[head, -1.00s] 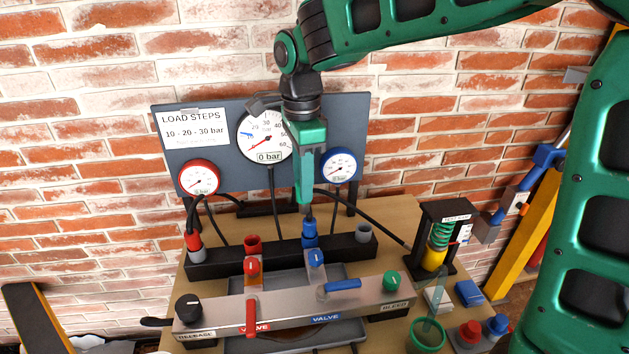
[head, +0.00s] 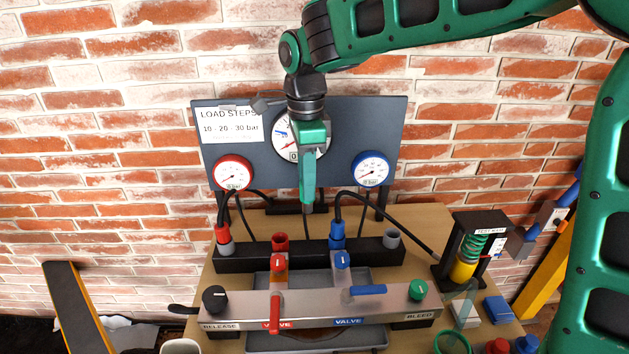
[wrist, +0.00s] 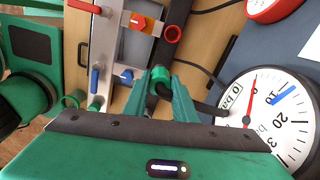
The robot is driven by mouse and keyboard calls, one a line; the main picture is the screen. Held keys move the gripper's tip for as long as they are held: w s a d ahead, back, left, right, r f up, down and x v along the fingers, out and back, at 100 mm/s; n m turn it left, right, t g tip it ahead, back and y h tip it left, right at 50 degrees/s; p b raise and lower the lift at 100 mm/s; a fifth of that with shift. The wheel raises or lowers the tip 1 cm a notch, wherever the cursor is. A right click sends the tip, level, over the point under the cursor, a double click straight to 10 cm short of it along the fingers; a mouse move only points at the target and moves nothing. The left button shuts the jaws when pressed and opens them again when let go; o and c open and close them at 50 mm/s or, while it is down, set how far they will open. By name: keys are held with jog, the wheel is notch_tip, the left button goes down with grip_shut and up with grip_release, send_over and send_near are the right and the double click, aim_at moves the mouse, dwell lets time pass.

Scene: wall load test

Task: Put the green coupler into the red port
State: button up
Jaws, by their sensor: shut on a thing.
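My gripper (head: 307,204) points down above the black port block, in front of the gauge board. In the wrist view its fingers (wrist: 163,84) are shut on the green coupler (wrist: 160,75); the coupler is hard to make out in the head view. The red port (head: 281,243) is an empty-looking red socket on the block, lower and to the left of my gripper. It also shows in the wrist view (wrist: 172,34), apart from the coupler and above it in the picture.
The blue coupler (head: 337,229) stands on the block with a black hose. The red coupler (head: 222,233) sits in a grey socket at left. Red (head: 275,310) and blue (head: 367,291) valve levers are in front. The gauge board (head: 390,130) stands close behind.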

jog(key=shift+a, duration=0.1)
jog(key=w+a, duration=0.1)
jog(key=a, duration=0.5)
jog(key=shift+a, duration=0.35)
dwell(0.4)
jog(key=shift+w, duration=0.1)
notch_tip(320, 180, down, 6)
jog(key=shift+f, duration=0.25)
dwell(1.0)
jog(key=shift+f, duration=2.85)
dwell(2.1)
